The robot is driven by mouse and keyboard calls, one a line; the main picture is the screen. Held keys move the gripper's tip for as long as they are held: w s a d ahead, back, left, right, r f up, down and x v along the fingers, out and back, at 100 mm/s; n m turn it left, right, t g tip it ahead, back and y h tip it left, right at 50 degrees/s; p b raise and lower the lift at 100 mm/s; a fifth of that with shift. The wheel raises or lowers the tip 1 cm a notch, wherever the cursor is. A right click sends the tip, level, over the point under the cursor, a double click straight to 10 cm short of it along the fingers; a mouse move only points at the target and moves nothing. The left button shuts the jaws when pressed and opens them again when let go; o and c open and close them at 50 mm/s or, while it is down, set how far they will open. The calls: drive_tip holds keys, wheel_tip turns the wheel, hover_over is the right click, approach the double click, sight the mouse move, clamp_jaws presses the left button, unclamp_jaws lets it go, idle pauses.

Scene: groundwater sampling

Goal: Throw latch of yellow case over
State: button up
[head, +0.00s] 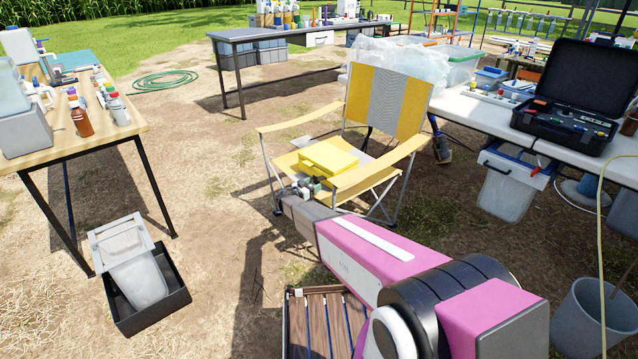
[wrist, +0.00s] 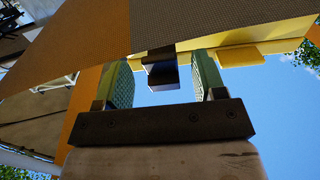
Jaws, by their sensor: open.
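The yellow case (head: 328,158) lies shut on the seat of the yellow folding chair (head: 388,100). In the wrist view its yellow edge (wrist: 285,36) runs along the upper right, with a yellow tab sticking out from it. A small dark block, seemingly the latch (wrist: 162,76), juts from the case edge. My gripper (wrist: 163,66) is open, with one finger on each side of this block and a visible gap to both. In the head view my gripper (head: 308,186) is at the case's near left edge, where my wrist hides the latch.
The chair's armrests (head: 375,172) flank the seat, the right one close to my arm. A wooden table (head: 60,150) with bottles stands left. A white table (head: 480,108) with an open black case (head: 575,100) stands right. Open ground lies left of the chair.

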sight(316, 183)
drive_tip(key=shift+x, duration=2.25)
drive_tip(key=c, duration=0.9)
